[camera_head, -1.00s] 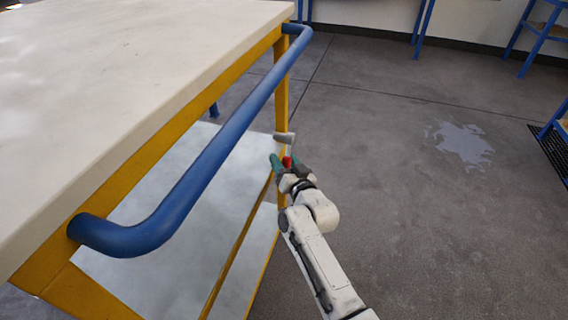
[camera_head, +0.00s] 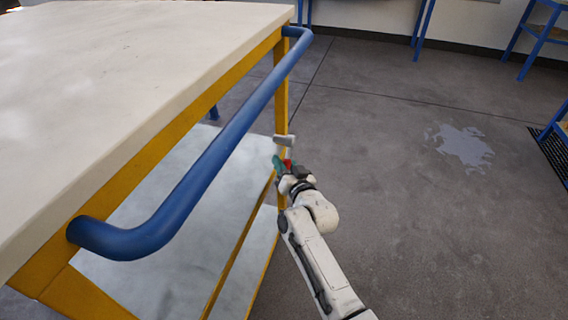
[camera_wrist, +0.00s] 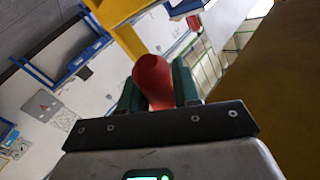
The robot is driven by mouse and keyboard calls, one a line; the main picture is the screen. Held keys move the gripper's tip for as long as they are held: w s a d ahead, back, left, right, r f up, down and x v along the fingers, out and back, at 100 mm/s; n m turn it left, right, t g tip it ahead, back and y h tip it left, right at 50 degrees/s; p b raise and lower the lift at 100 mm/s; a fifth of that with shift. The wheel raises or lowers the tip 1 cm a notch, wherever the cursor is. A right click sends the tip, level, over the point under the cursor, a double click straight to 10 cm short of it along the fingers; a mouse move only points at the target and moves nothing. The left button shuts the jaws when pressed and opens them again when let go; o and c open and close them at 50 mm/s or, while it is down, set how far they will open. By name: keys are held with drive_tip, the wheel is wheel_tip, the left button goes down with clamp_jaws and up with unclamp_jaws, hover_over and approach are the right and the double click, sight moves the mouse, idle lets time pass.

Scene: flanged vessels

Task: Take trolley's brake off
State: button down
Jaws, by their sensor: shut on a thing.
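The trolley fills the left of the head view, with a pale worktop (camera_head: 130,60), a blue push bar (camera_head: 215,145) and a yellow frame (camera_head: 282,95). My gripper (camera_head: 283,163) is beside the trolley's far right leg, below the bar's far end. Its green fingers are shut on a red knob (camera_head: 288,163), which I take for the brake's handle. In the wrist view the red knob (camera_wrist: 153,80) stands between the green fingers. A pale grey piece (camera_head: 285,140) sits just above the fingers, by the yellow leg. The lower part of the brake is hidden.
Below the worktop is a pale lower shelf (camera_head: 160,265). The grey floor (camera_head: 390,200) right of the trolley is open, with a pale wet-looking patch (camera_head: 462,145). Blue-legged furniture (camera_head: 540,35) stands along the back and right.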

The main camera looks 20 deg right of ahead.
drive_tip(key=shift+s+r+p, duration=0.1)
drive_tip(key=shift+r+p, duration=0.1)
drive_tip(key=shift+p, duration=0.35)
drive_tip(key=p, duration=0.2)
drive_tip(key=r+m+g+p, duration=0.1)
drive_tip(key=p, duration=0.2)
drive_tip(key=shift+s+a+g, duration=0.3)
drive_tip(key=shift+s+a, duration=0.05)
drive_tip(key=g+p, duration=0.1)
drive_tip(key=p, duration=0.2)
drive_tip(key=s+r+m+g+p, duration=0.1)
drive_tip(key=p, duration=0.2)
drive_tip(key=a+m+g+p, duration=0.1)
drive_tip(key=p, duration=0.2)
drive_tip(key=shift+s+r, duration=0.25)
drive_tip(key=shift+r, duration=0.1)
drive_tip(key=g+p, duration=0.1)
drive_tip(key=p, duration=0.1)
drive_tip(key=r+m+g+y+p, duration=0.1)
drive_tip(key=shift+s+a+p, duration=0.2)
drive_tip(key=shift+s+p, duration=0.1)
drive_tip(key=shift+p, duration=0.1)
drive_tip(key=shift+s+a+r+m+g+y+p, duration=0.15)
drive_tip(key=shift+r+m+g+y+p, duration=0.2)
drive_tip(key=shift+m+g+p, duration=0.25)
drive_tip(key=shift+s+a+r+m+g+y+p, duration=0.15)
drive_tip(key=shift+r+m+g+y+p, duration=0.25)
drive_tip(key=shift+g+p, duration=0.3)
drive_tip(key=shift+d, duration=0.1)
